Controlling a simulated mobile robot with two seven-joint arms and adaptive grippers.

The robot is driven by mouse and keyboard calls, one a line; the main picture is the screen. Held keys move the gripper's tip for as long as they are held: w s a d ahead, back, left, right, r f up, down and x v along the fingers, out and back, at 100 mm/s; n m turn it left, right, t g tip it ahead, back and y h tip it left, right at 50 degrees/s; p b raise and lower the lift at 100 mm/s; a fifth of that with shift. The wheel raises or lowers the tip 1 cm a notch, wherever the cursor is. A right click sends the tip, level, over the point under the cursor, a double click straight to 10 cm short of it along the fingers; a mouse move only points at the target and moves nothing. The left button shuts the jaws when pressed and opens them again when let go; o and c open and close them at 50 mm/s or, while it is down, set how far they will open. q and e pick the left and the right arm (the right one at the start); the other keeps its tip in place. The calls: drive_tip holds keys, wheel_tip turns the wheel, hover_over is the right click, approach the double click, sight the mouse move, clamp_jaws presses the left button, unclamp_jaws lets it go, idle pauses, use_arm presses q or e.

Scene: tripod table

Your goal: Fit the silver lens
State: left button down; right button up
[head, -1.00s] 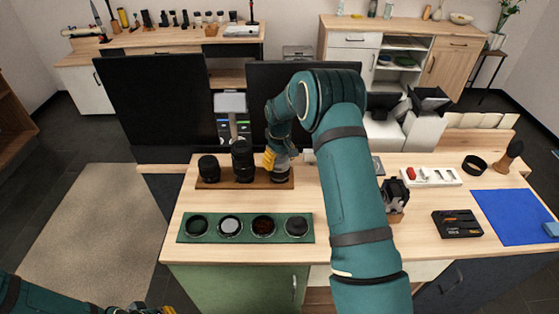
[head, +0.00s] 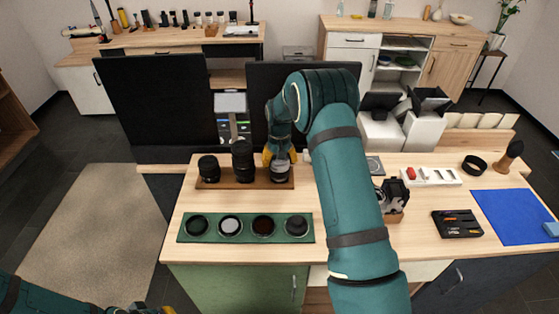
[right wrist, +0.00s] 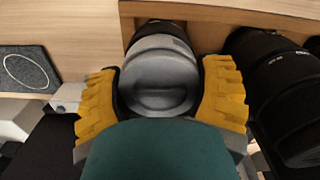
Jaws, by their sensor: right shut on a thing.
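The silver lens (head: 281,173) stands upright at the right end of a brown wooden lens rack (head: 216,184). Two black lenses, one short (head: 208,168) and one taller (head: 242,161), stand left of it. My right gripper (head: 280,158) is at the silver lens from above, its yellow fingers on both sides. The right wrist view shows the fingers (right wrist: 163,82) shut on the lens barrel (right wrist: 160,68), which is still at the rack. A dark camera body (head: 395,194) stands on a wooden block, partly behind my right arm. My left gripper (head: 150,309) is cut off at the bottom edge.
A green tray (head: 246,238) with several round filters lies in front of the rack. A black tool case (head: 457,224), a blue mat (head: 512,217), a white strip (head: 432,177) and a black ring (head: 474,163) are at the right. Dark monitors (head: 155,105) stand behind the table.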

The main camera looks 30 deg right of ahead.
drive_tip(key=shift+s+f, duration=0.15)
drive_tip(key=shift+f, duration=0.1)
drive_tip(key=shift+m, duration=0.4)
drive_tip(key=o, duration=1)
drive_tip(key=shift+o, duration=1.2)
drive_tip(key=shift+r, duration=0.2)
drive_tip(key=shift+r+p, duration=2.1)
drive_tip(key=shift+r, duration=1.35)
